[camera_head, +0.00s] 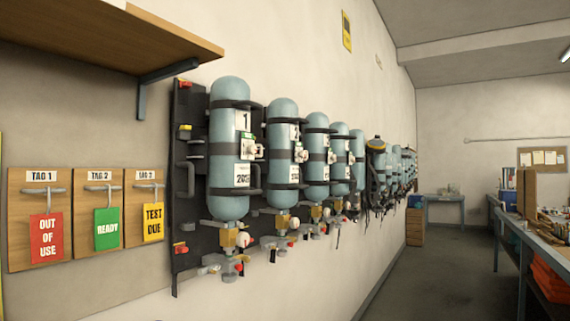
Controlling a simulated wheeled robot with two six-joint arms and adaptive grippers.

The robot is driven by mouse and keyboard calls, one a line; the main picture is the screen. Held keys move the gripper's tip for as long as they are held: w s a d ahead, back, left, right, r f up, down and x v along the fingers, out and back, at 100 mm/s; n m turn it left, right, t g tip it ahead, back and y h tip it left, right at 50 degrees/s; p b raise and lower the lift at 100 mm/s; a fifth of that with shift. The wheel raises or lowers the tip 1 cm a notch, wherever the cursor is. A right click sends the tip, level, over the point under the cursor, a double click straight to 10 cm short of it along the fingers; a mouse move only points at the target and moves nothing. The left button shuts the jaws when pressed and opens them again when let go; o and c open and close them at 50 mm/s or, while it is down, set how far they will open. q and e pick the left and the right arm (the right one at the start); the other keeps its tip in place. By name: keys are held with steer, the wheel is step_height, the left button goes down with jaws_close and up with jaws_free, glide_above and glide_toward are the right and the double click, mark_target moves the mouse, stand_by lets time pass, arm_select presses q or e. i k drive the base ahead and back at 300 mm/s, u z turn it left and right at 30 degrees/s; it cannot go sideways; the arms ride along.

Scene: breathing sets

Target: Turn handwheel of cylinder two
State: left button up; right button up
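A pale round part (301,154) also stands out at the cylinder's right side. Neither of my grippers is in view.
More cylinders (317,150) recede along the wall. Tag boards with red, green (107,229) and yellow tags hang at left, under a wooden shelf (150,40). A long bench (530,237) stands at right. The floor (440,270) between is clear.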

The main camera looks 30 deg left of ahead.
mark_target(294, 222)
steer(key=u, duration=0.1)
steer(key=i, duration=5)
steer(key=u, duration=1.2)
